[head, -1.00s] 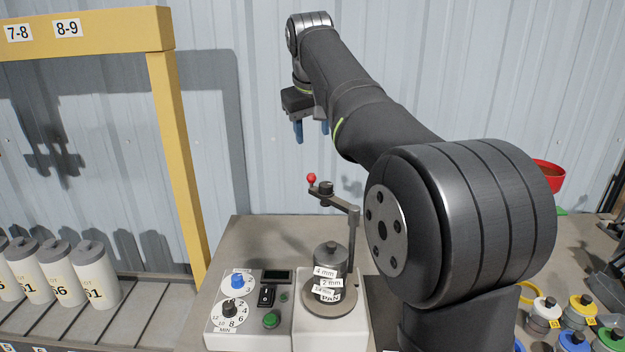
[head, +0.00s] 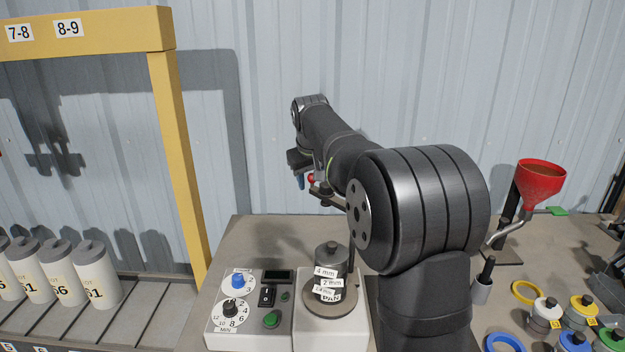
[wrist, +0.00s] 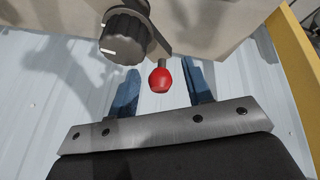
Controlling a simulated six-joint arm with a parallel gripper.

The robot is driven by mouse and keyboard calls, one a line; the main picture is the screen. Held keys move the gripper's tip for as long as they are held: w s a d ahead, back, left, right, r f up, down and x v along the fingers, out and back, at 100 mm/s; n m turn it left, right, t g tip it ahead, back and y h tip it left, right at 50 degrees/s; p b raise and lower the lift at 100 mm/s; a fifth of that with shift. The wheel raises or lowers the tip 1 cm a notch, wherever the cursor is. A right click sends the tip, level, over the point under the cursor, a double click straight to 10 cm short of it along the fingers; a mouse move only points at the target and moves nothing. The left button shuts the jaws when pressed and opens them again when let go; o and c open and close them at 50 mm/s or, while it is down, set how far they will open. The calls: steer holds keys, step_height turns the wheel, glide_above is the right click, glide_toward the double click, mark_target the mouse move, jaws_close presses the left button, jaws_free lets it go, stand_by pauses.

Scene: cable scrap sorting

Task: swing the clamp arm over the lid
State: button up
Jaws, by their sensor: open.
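The clamp arm (head: 328,199) is a dark bar on a post, with a red ball (head: 312,179) at its free end. In the head view it appears above and behind the sieve stack; my arm partly covers it. The stack's grey lid (head: 331,252) has a small knob on top. My gripper (head: 304,181) is open at the red ball. In the wrist view, the red ball (wrist: 160,79) lies between the two blue fingers, with a gap on each side. A black knob (wrist: 123,38) on the clamp arm shows just left of it.
The stack stands on a white shaker base, with a control panel (head: 237,329) with dials to its left. A yellow frame (head: 178,165) and several white canisters stand further left. A red funnel (head: 540,183) and several small capped jars are at the right.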

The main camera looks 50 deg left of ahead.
steer(key=shift+w+a+f, duration=0.15)
steer(key=shift+f, duration=0.25)
steer(key=shift+c, duration=0.5)
jaws_close()
